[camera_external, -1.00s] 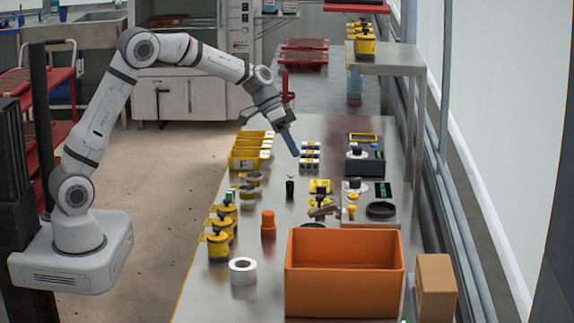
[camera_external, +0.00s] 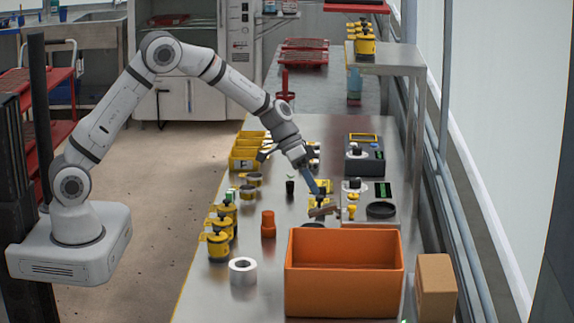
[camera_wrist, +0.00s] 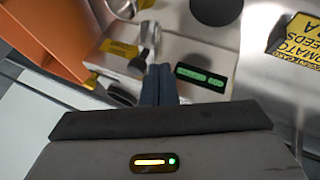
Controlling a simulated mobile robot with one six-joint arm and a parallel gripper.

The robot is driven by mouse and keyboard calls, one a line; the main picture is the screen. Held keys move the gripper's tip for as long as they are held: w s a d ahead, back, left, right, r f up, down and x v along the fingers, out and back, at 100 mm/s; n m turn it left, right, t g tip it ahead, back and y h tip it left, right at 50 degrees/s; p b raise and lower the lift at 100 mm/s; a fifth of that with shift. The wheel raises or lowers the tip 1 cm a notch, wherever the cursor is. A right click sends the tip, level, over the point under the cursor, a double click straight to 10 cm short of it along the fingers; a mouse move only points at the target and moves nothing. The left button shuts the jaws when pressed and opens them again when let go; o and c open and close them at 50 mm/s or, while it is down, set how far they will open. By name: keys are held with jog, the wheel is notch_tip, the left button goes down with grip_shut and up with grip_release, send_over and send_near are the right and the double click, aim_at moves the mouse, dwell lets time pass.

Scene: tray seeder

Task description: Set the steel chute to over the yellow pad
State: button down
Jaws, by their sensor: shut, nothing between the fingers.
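A grey-brown tilted piece, apparently the steel chute (camera_external: 323,211), stands on the bench left of the grey device. Small yellow patches lie just behind it; the larger yellow pad (camera_external: 320,185) is partly covered by my gripper. My gripper (camera_external: 316,190) points down just behind and above the chute, its blue fingers together and empty. In the wrist view the shut fingers (camera_wrist: 160,72) are beside a green display. A shiny metal piece (camera_wrist: 150,36) and a yellow patch (camera_wrist: 120,49) lie beyond them; I cannot tell if that metal is the chute.
An orange bin (camera_external: 343,281) stands in front, with a cardboard box (camera_external: 436,286) to its right. The grey device (camera_external: 383,190) with a black dish (camera_external: 381,210) is close on the right. An orange cup (camera_external: 268,224) and yellow canisters (camera_external: 218,246) stand left.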

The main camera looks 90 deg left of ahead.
jog(key=shift+w+d, duration=0.15)
jog(key=shift+d, duration=0.15)
jog(key=shift+s+d+f+n+y+b, duration=0.15)
jog(key=shift+d+n+y+b, duration=0.25)
jog(key=shift+n+b, duration=0.45)
jog(key=shift+s+d+n+t+y+b, duration=0.15)
jog(key=shift+d+n+t+y+b, duration=0.25)
jog(key=shift+b, duration=0.55)
jog(key=shift+d+n+t+y+b, duration=0.3)
jog(key=shift+d+n+y+b, duration=0.6)
jog(key=shift+d+n, duration=1.05)
jog(key=shift+d, duration=0.2)
